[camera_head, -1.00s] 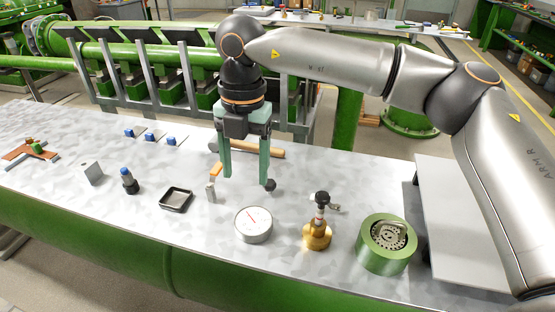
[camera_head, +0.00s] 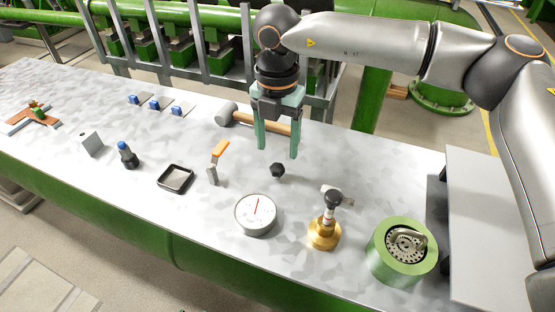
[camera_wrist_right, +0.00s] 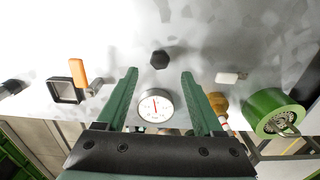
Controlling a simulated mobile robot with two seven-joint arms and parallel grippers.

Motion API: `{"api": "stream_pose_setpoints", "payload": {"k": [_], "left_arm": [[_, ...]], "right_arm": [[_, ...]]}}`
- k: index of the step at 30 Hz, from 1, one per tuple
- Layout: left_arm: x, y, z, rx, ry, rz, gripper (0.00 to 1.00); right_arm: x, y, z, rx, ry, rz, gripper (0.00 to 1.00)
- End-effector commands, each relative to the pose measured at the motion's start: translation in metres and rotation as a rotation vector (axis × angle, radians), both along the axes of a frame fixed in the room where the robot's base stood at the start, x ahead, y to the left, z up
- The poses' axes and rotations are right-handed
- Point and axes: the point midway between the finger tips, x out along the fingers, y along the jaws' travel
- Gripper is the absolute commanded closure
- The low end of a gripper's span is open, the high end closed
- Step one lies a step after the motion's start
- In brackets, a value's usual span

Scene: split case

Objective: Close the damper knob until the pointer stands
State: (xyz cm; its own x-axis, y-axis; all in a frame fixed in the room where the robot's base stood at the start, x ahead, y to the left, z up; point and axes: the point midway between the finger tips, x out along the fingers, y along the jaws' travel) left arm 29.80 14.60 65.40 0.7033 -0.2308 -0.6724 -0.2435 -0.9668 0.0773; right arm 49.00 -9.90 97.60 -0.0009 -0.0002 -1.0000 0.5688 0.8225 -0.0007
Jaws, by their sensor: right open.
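A small black hexagonal knob (camera_head: 277,170) stands on the grey bench top; I take it as the damper knob. It also shows in the right wrist view (camera_wrist_right: 160,60). A round white gauge (camera_head: 256,213) in front of it has a red pointer, near upright in the head view; it also shows in the right wrist view (camera_wrist_right: 155,105). My right gripper (camera_head: 277,155) points down with green fingers apart and empty, just above and behind the black knob. In the right wrist view the knob appears between and beyond the fingertips (camera_wrist_right: 159,73). My left gripper is out of view.
A brass valve (camera_head: 323,236) with a black top and a green round housing (camera_head: 403,252) stand to the right. An orange-handled part (camera_head: 217,160), a black tray (camera_head: 175,179) and a blue-topped part (camera_head: 127,154) are left. A hammer (camera_head: 240,116) lies behind the gripper.

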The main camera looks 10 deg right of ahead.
Motion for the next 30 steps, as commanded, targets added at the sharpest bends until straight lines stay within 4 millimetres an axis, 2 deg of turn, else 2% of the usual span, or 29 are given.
{"api": "stream_pose_setpoints", "payload": {"k": [3, 9, 14, 21, 30], "left_arm": [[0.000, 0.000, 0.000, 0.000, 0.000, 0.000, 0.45], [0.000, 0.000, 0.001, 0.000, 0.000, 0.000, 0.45], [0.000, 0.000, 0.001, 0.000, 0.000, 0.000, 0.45], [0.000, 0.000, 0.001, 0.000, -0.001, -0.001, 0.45], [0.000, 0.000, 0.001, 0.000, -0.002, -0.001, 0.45]], "right_arm": [[-0.001, 0.000, -0.024, -0.001, 0.003, 0.000, 0.31], [0.000, 0.000, -0.049, 0.000, 0.001, 0.000, 0.31], [0.000, 0.000, -0.056, 0.001, -0.001, 0.000, 0.31], [0.000, 0.000, -0.057, 0.001, -0.001, 0.000, 0.31], [0.000, 0.000, -0.057, 0.001, -0.001, 0.000, 0.64]]}}
